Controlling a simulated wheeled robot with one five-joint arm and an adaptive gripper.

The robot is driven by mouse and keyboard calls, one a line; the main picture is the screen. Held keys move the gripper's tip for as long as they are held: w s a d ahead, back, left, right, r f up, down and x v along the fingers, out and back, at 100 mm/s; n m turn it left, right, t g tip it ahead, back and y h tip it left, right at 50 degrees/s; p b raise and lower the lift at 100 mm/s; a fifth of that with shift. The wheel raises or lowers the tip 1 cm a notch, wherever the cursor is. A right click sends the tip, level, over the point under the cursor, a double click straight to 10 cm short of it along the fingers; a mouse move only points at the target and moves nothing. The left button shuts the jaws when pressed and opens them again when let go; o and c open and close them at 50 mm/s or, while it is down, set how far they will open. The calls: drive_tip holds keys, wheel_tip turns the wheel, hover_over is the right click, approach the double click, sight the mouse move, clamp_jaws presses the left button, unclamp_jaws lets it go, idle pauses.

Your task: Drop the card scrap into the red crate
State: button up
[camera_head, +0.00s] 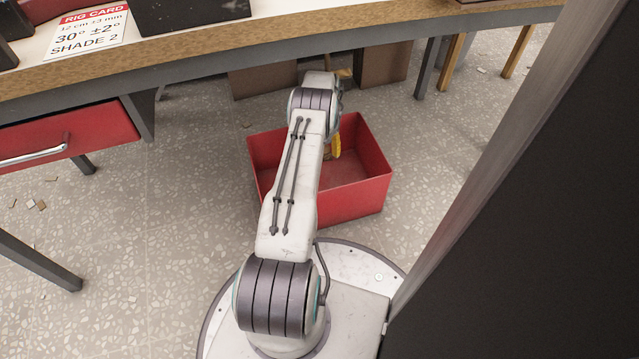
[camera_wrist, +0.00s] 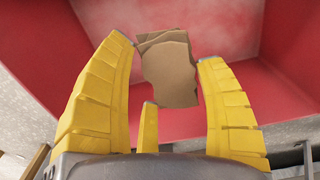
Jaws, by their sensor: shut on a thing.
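The card scrap (camera_wrist: 170,68) is brown, with uneven edges and what look like stacked layers. In the wrist view it sits between the yellow fingers of my gripper (camera_wrist: 168,75), which are shut on it. The red crate (camera_head: 352,205) stands on the floor in front of my base, open at the top. Its red inside (camera_wrist: 225,85) fills most of the wrist view behind the scrap. In the head view my arm reaches over the crate and hides part of it; one yellow finger shows against the crate's inside, and the scrap is mostly hidden there.
A wood-edged bench (camera_head: 200,55) runs across the back, with a rig card (camera_head: 88,32) on top and a red drawer (camera_head: 65,135) at left. Cardboard boxes (camera_head: 383,64) stand under it. A dark panel (camera_head: 540,210) closes off the right. Small scraps (camera_head: 38,205) litter the left floor.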

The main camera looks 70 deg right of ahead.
drive_tip(key=o, duration=1.1)
drive_tip(key=shift+o, duration=0.2)
